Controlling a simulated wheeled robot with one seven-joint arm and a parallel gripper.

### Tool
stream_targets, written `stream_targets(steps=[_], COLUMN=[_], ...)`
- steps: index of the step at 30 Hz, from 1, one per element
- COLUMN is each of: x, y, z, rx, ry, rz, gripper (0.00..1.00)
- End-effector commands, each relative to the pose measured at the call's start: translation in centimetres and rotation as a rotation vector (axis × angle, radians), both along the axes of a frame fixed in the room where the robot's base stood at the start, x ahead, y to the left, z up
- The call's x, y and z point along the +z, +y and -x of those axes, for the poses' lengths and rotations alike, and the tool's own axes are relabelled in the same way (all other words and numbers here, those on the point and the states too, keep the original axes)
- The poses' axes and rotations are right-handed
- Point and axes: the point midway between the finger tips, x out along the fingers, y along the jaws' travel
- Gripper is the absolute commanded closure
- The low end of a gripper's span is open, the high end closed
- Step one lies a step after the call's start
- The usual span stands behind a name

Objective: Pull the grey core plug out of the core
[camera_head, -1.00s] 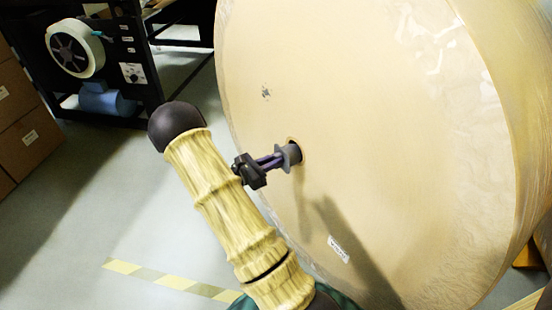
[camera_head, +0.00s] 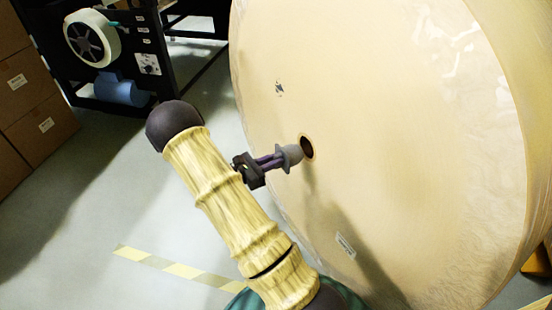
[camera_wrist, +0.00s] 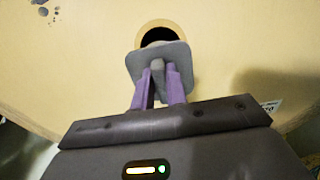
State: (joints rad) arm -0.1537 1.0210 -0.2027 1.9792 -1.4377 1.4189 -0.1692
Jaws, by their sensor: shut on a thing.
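The grey core plug (camera_head: 291,155) is held in my gripper (camera_head: 275,161), just in front of the core hole (camera_head: 307,147) in the flat face of the big kraft roll (camera_head: 400,120). In the head view the plug looks clear of the hole, which shows dark and open. In the wrist view the plug's square flange (camera_wrist: 175,62) covers the lower part of the core hole (camera_wrist: 158,33). My gripper's purple fingers (camera_wrist: 158,88) are shut on the plug's grip. The plug's far end is mostly hidden behind its flange there.
A black machine (camera_head: 130,55) with a white reel stands at the back left. Brown cartons (camera_head: 38,105) are stacked at the left edge. A striped floor line (camera_head: 175,268) crosses open grey floor left of the roll.

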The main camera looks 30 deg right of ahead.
Motion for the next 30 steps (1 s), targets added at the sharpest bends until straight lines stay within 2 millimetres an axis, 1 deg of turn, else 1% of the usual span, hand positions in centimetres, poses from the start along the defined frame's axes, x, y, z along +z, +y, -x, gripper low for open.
stream_targets(steps=[30], x=[0.1], y=[4.0], z=[-0.2], rx=[-0.001], ry=[0.000], rz=[0.000], gripper=[1.00])
